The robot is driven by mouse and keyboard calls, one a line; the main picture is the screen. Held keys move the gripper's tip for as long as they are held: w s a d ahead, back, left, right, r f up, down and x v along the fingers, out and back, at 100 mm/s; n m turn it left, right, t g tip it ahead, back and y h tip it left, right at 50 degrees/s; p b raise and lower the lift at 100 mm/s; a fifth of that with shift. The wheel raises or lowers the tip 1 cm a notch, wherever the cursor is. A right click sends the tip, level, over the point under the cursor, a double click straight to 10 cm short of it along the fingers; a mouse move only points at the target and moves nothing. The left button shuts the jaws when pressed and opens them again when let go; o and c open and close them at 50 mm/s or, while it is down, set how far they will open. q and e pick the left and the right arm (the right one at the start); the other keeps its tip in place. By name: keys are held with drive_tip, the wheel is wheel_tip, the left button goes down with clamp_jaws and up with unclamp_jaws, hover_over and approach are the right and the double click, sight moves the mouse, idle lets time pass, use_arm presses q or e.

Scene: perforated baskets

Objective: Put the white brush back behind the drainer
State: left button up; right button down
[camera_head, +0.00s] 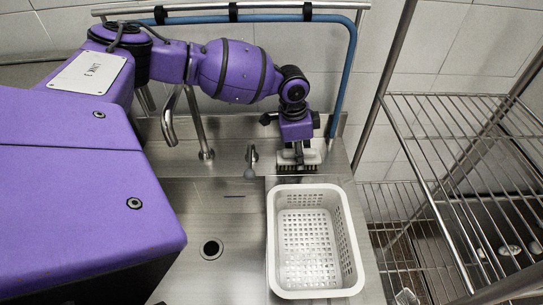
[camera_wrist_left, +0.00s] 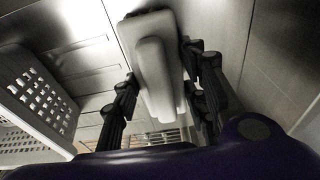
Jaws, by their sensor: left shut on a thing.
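The white brush (camera_head: 313,157) is at the back of the steel sink unit, just behind the white perforated drainer (camera_head: 351,262). Dark bristles show on its near, lower side. My left gripper (camera_head: 297,148) is above it, pointing down, and partly hides it. In the left wrist view, the brush (camera_wrist_left: 153,72) lies between the dark fingers of my left gripper (camera_wrist_left: 160,85), which are shut on it. The drainer (camera_wrist_left: 35,90) shows at the left there, apart from the brush. I cannot tell whether the brush touches the steel. My right gripper is not in view.
A faucet (camera_head: 170,118) and a short spout (camera_head: 252,158) stand left of the brush. The sink basin (camera_head: 190,220) with its drain is left of the drainer. A blue hose (camera_head: 349,70) hangs along the wall, and a wire rack (camera_head: 450,130) stands at the right.

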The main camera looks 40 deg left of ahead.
sight(293, 151)
use_arm(q)
drive_tip(key=shift+f, duration=0.2)
drive_tip(key=o, duration=1.2)
drive_tip(key=shift+c, duration=0.2)
wheel_tip(293, 151, up, 12)
drive_tip(key=s+a, duration=0.1)
drive_tip(key=shift+a+r, duration=0.2)
drive_tip(key=shift+r, duration=0.05)
drive_tip(key=shift+s+f, duration=0.15)
